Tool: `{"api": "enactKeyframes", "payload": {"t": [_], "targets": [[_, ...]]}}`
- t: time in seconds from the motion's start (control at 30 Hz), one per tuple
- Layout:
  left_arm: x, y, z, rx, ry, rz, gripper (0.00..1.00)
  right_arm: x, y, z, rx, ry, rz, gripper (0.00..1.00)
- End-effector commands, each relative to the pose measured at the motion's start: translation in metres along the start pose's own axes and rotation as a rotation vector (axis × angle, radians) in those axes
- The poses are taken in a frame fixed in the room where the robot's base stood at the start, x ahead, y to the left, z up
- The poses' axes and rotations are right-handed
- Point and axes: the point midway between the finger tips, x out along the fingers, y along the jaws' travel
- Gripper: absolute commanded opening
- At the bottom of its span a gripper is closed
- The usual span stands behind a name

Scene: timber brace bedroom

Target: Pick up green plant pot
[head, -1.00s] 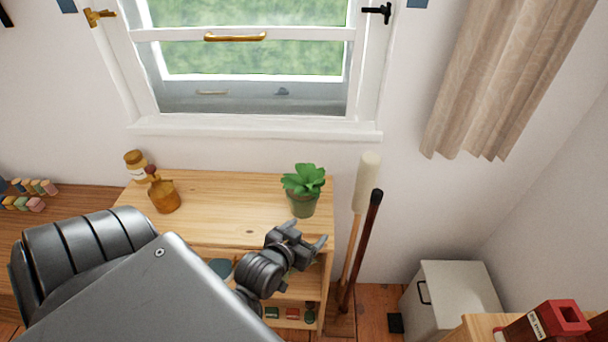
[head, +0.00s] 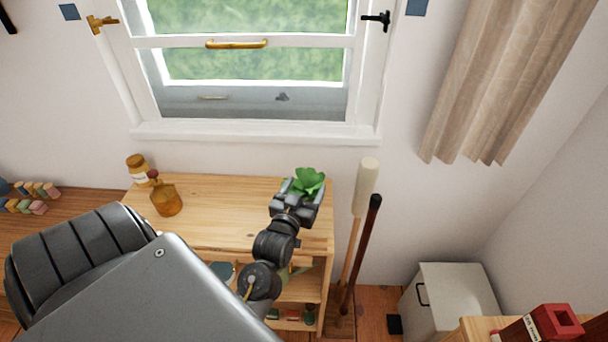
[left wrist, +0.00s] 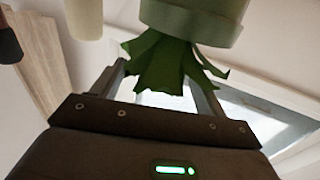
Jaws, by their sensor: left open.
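The green plant pot holds a leafy green plant (head: 309,180) at the right end of the wooden shelf unit's top (head: 215,205). In the head view my left gripper (head: 299,192) covers the pot and only leaves show. In the left wrist view, which looks upside down, the green pot (left wrist: 192,20) is at the top with its leaves (left wrist: 160,65) pointing down. My left gripper (left wrist: 160,85) is open, its fingers on either side of the leaves. I cannot tell whether they touch the plant. My right gripper is not in view.
An amber bottle (head: 166,200) and a labelled jar (head: 138,170) stand on the left of the shelf top. Two long-handled tools (head: 362,215) lean just right of the unit. A window (head: 250,75) is behind. The middle of the top is clear.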

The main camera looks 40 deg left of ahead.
Motion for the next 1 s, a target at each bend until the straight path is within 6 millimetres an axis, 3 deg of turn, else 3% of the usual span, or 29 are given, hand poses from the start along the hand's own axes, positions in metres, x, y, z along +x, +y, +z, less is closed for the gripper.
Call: {"api": "enactKeyframes", "payload": {"t": [0.17,0.33,0.5,0.77,1.0], "targets": [[0.007,0.0,-0.003,0.001,0.001,0.0,0.74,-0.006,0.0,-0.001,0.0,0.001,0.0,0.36],[0.033,-0.001,-0.006,-0.001,0.0,0.0,0.74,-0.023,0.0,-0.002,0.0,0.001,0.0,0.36],[0.05,-0.001,-0.002,0.0,-0.001,0.001,0.74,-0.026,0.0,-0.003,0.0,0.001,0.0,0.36],[0.052,-0.001,0.0,-0.001,0.0,0.001,0.74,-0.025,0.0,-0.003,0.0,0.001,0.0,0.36],[0.052,-0.001,0.0,-0.001,0.0,0.001,0.42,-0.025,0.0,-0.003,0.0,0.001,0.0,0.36]]}}
